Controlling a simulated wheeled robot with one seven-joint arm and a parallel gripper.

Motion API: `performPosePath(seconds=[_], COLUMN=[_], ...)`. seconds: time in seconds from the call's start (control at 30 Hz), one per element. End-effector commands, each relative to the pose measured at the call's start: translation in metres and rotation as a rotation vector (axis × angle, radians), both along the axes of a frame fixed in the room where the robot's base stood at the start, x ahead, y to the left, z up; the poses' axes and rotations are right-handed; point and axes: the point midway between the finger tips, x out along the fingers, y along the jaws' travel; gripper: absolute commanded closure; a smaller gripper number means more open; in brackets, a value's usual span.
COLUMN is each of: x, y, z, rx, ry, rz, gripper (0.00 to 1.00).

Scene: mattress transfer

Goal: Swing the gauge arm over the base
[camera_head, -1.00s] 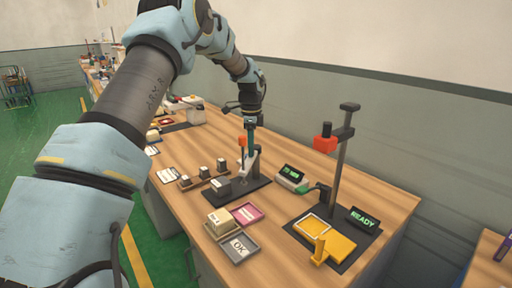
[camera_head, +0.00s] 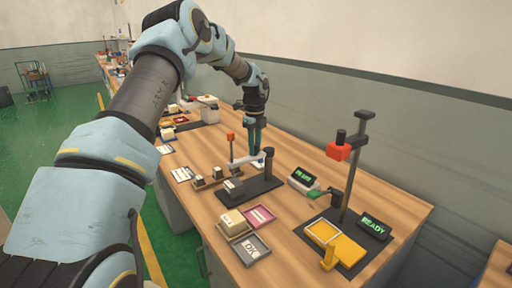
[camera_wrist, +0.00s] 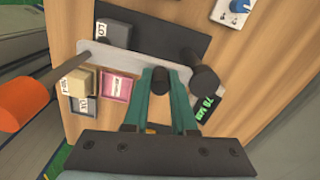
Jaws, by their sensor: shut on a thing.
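The gauge stand's dark base (camera_head: 262,188) lies on the bench in the head view, with a dark post (camera_head: 268,160) at its far end. The pale gauge arm (camera_head: 243,160) reaches left from near the post; a red-orange knob (camera_head: 230,136) stands on a thin stem at its outer end. In the wrist view the pale arm (camera_wrist: 110,54) lies along the edge of the dark base (camera_wrist: 175,38), and the knob (camera_wrist: 25,103) is large at left. My gripper (camera_wrist: 160,90) is shut on a dark peg (camera_wrist: 160,76) on the arm, beside the post.
A cream box (camera_head: 232,218), a pink tray (camera_head: 259,215) and a grey tray (camera_head: 250,247) are in front. A green-lit display (camera_head: 302,177) and a taller stand (camera_head: 352,165) stand to the right.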

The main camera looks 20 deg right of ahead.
Motion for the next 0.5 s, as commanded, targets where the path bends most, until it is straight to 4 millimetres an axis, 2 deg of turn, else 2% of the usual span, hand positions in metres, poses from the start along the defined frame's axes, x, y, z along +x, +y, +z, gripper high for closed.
performPosePath(seconds=[0.47, 0.5], x=[0.0021, 0.0022], y=[0.0005, 0.0006], z=[0.0009, 0.0009], rx=[-0.001, 0.000], ry=[-0.003, -0.004], rz=[-0.012, -0.012], gripper=[1.00, 0.72])
